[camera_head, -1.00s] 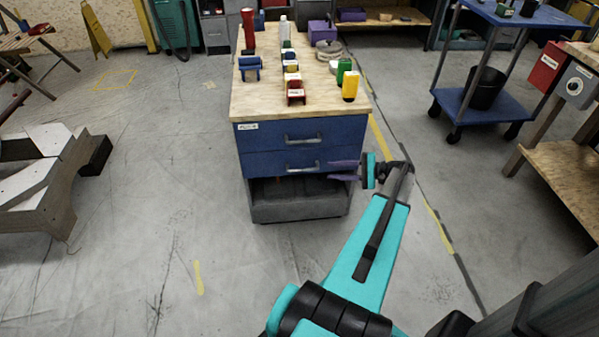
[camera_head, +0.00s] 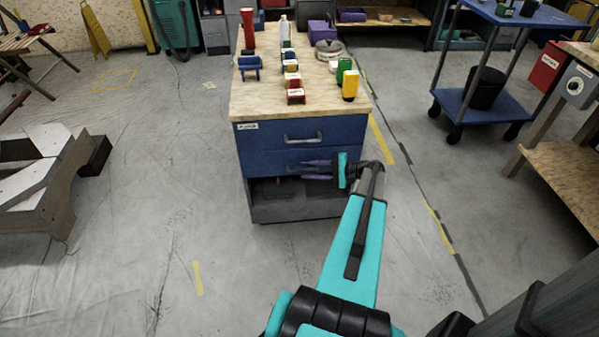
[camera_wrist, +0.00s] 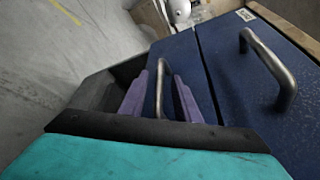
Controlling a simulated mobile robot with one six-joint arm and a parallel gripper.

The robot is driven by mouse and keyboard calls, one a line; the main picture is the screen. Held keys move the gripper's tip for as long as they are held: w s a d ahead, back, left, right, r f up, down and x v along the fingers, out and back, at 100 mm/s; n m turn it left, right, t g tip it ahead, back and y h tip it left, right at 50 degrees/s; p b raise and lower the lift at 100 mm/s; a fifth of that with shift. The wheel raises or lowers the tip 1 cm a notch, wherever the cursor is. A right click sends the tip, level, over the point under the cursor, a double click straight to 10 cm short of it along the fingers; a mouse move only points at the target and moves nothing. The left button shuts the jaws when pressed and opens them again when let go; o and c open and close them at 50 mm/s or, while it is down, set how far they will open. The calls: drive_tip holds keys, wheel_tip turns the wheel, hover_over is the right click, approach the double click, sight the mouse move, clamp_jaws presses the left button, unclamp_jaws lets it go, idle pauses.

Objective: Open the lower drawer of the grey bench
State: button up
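The bench (camera_head: 243,108) has a wooden top, two blue drawers and an open grey compartment below. The lower drawer (camera_head: 262,163) looks closed, its front about level with the upper drawer's. Its metal bar handle (camera_wrist: 161,92) shows in the wrist view between my purple fingers. My gripper (camera_head: 304,170) is open in front of the lower drawer, coming from the right, and hides much of that handle in the head view. In the wrist view my gripper (camera_wrist: 160,98) has one finger on each side of the handle, with gaps visible; contact cannot be told.
The upper drawer's handle (camera_head: 303,138) is just above. Several small coloured items and a yellow bottle (camera_head: 349,86) stand on the bench top. A blue cart (camera_head: 480,107) is at right, a wooden structure (camera_head: 40,185) at left. The floor in front of the bench is clear.

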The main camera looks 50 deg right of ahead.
drive_tip(key=shift+x, duration=1.7)
clamp_jaws()
